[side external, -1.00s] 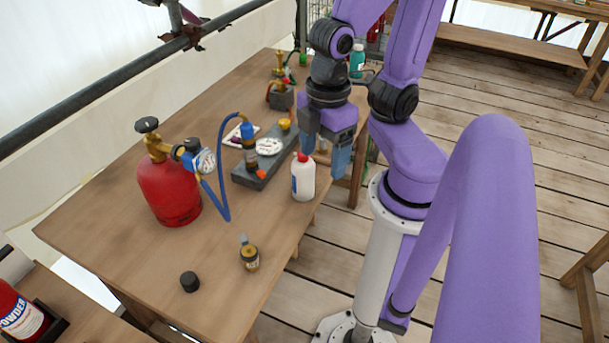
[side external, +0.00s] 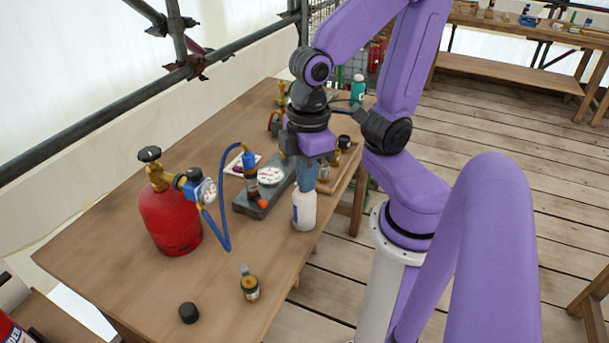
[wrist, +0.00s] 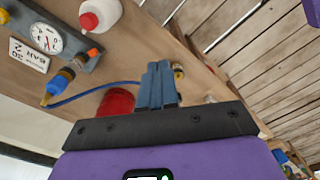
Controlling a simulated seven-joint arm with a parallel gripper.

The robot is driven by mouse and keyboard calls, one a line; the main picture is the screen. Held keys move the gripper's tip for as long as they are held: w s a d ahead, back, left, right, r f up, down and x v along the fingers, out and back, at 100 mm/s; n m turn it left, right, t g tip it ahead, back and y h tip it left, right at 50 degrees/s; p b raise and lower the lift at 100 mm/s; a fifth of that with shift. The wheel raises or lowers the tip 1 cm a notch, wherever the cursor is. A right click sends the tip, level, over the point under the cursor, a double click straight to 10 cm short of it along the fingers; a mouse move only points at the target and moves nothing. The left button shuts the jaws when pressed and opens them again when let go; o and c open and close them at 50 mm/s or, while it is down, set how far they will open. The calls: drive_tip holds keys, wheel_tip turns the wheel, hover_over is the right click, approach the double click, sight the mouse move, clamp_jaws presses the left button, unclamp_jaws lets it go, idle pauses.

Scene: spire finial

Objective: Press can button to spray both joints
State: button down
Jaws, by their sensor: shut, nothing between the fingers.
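The white can (side external: 304,211) stands upright near the table's right edge. Its red button (wrist: 88,21) shows in the wrist view, up and left of my fingers. My gripper (side external: 305,186) is shut and empty, pointing down. In the side view its fingertips overlap the can's top and hide the button; whether they touch it is unclear. In the wrist view the closed fingers (wrist: 158,72) look apart from the can. The hose fitting with a blue collar (side external: 249,160) and an orange tip (side external: 262,204) is at the grey block (side external: 246,205), left of the can.
A red cylinder (side external: 170,221) with a gauge (side external: 206,191) and blue hose (side external: 226,225) stands at the left. A white dial (side external: 271,176) lies on the block.

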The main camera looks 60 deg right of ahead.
drive_tip(key=w+d+r+m, duration=0.1)
drive_tip(key=w+d+m, duration=0.1)
drive_tip(key=w+m, duration=0.45)
drive_tip(key=w+d+r+m, duration=0.2)
drive_tip(key=w+m, duration=0.4)
drive_tip(key=m, duration=0.2)
drive_tip(key=s+d+r+m, duration=0.2)
drive_tip(key=s+d+m, duration=0.4)
drive_tip(key=m, duration=0.7)
drive_tip(key=shift+s+d+r+m, duration=0.2)
drive_tip(key=shift+s+d+m, duration=0.2)
drive_tip(key=shift+s, duration=0.2)
drive_tip(key=shift+f, duration=0.1)
wheel_tip(320, 180, down, 14)
drive_tip(key=shift+r, duration=0.1)
idle(0.8)
